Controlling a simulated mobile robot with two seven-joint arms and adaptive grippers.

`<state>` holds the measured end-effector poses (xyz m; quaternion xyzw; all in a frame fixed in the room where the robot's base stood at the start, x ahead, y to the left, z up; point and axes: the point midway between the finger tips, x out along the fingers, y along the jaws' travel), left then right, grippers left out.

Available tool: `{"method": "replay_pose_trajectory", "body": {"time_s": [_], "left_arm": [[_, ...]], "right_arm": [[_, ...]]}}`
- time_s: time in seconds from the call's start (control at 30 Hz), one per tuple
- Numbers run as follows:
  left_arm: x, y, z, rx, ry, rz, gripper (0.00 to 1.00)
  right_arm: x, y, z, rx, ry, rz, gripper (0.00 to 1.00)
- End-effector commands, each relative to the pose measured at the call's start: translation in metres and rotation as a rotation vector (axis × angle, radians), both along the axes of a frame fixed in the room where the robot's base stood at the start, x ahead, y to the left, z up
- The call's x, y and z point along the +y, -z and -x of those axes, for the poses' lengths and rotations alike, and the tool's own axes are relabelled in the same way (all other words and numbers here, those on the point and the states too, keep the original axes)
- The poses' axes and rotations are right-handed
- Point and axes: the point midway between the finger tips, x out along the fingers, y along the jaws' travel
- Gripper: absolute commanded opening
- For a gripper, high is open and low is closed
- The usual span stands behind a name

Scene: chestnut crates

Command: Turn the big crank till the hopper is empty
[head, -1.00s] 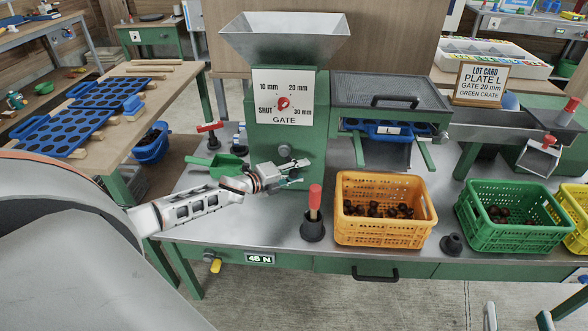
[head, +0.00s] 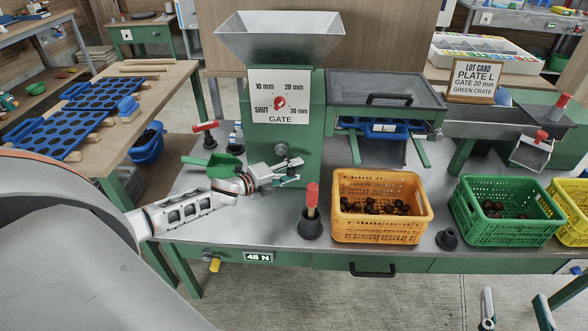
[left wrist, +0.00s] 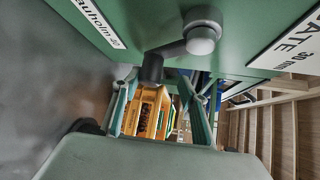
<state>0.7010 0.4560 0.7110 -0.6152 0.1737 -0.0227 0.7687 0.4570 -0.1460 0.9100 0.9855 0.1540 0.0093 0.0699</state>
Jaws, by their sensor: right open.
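The steel hopper (head: 280,38) sits on the green machine; I see no chestnuts in the visible part of its inside. The gate dial (head: 279,102) has a red knob whose setting I cannot read surely. The crank has a grey hub (head: 281,149) on the machine's front, also in the left wrist view (left wrist: 202,32). Its dark handle (left wrist: 152,68) lies between the fingertips of my left gripper (head: 292,172), which stand apart with gaps showing beside the handle. My right gripper (head: 515,306) is open and empty at the bottom edge, partly cut off.
An orange crate (head: 382,232) and a green crate (head: 505,232) hold chestnuts. A red-handled tool (head: 312,196) stands in a black holder close right of my left gripper. A green scoop (head: 213,164) lies left. The lot card (head: 474,80) reads plate L, gate 20 mm, green crate.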

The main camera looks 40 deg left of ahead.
Motion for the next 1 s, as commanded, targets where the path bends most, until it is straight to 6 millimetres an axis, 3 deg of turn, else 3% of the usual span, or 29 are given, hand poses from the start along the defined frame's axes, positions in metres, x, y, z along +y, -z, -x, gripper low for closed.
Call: {"method": "replay_pose_trajectory", "body": {"time_s": [0.03, 0.3, 1.0], "left_arm": [[0.001, -0.01, 0.001, -0.01, 0.001, 0.003, 0.38], [0.004, -0.018, 0.016, -0.012, 0.002, 0.004, 0.38], [0.012, -0.03, 0.056, -0.005, 0.001, 0.001, 0.38]], "right_arm": [[0.0, -0.007, 0.0, -0.007, 0.0, 0.0, 0.47], [0.0, -0.024, -0.001, -0.023, 0.0, 0.0, 0.47], [0.0, -0.061, -0.002, -0.055, 0.0, 0.0, 0.47]]}}
